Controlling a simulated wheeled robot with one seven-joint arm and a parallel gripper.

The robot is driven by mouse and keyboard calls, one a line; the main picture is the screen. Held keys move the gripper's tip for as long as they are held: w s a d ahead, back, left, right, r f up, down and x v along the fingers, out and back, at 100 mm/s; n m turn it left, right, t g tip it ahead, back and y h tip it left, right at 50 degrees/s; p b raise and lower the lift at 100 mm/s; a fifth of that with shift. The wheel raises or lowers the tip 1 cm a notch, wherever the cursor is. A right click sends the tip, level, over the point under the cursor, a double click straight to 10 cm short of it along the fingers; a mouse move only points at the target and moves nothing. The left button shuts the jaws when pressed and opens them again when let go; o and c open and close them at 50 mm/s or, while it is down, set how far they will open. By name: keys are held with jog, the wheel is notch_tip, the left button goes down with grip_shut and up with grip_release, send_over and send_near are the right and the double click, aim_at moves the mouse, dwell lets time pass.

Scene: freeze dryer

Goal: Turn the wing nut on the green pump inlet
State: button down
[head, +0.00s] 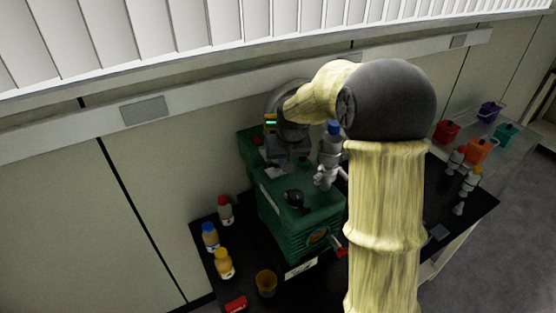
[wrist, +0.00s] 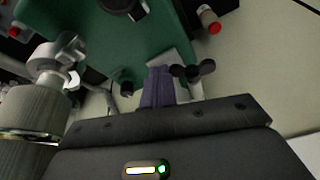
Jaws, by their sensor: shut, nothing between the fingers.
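The green pump (head: 300,215) stands on the black bench in the head view, and its green body (wrist: 150,45) fills the upper middle of the wrist view. My gripper (wrist: 160,72) has its dark fingers together, with no gap showing. A dark wing-shaped nut (wrist: 193,70) is just right of the fingertips; I cannot tell whether they touch. A silver clamp with a winged piece (wrist: 68,52) is at the left, on a grey metal cylinder. In the head view, metal fittings (head: 325,176) stand behind the pump's right side; the fingertips are not clear there.
Several capped bottles (head: 223,263) and an amber cup (head: 266,282) stand left of the pump. Small coloured baskets (head: 480,150) and several metal fittings (head: 468,182) are at the right. The wall is close behind the pump. My arm hides part of the bench.

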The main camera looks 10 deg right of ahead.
jog(key=shift+s+a+f, duration=0.1)
jog(key=shift+s+a, duration=0.05)
jog(key=shift+a, duration=0.05)
jog(key=shift+s+d, duration=0.1)
jog(key=a+b+v, duration=0.1)
jog(key=b+v, duration=0.2)
jog(key=v, duration=1.4)
jog(key=shift+d, duration=0.5)
jog(key=shift+s, duration=0.15)
